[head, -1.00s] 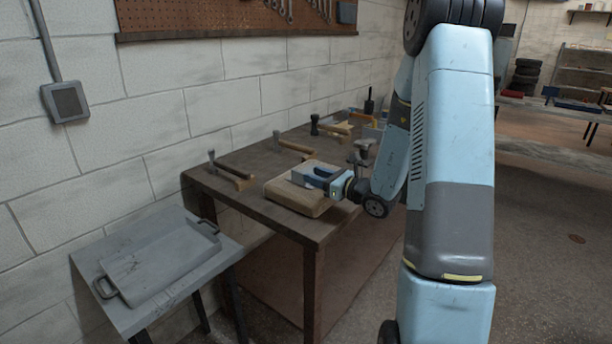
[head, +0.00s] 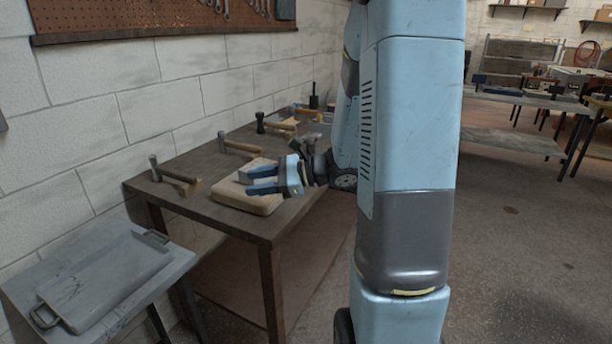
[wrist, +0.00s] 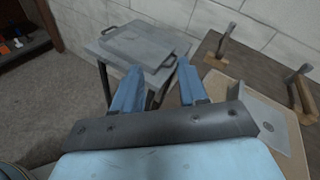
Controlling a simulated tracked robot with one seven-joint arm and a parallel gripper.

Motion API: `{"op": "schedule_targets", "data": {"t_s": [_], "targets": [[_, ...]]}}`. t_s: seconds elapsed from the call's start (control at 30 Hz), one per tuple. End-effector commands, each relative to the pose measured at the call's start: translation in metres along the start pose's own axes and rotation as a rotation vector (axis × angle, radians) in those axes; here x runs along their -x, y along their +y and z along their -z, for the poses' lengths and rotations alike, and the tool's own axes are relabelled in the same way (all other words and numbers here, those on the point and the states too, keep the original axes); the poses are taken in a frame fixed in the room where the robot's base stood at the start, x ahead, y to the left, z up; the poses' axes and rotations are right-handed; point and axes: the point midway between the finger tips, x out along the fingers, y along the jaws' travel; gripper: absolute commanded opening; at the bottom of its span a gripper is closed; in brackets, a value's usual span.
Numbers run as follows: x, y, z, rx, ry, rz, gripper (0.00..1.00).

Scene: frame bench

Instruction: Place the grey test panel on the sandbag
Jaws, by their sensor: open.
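The sandbag (head: 246,204) is a tan, flat cushion lying on the dark workbench in the head view. It also shows at the right of the wrist view (wrist: 291,152). The grey test panel (wrist: 262,108) is a flat grey plate with a round mark, lying on the sandbag in the wrist view, partly hidden by my gripper. My gripper (head: 248,181) is above the sandbag, with its blue fingers apart. In the wrist view the space between the fingertips (wrist: 160,68) is empty, and the panel lies to their right.
Several hammers with wooden handles (head: 238,147) lie along the back of the workbench (head: 277,232). A grey tray with handles (head: 105,280) rests on a lower grey table at the left. Open floor (head: 520,250) lies to the right.

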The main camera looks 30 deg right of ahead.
Motion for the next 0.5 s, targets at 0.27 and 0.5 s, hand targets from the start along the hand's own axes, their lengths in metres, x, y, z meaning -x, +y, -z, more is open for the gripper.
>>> {"op": "schedule_targets", "data": {"t_s": [0.27,0.5], "targets": [[0.001,0.069,-0.052,0.367,0.132,-0.349,0.42],[0.025,0.113,-0.075,0.706,0.274,-0.603,0.42]]}}
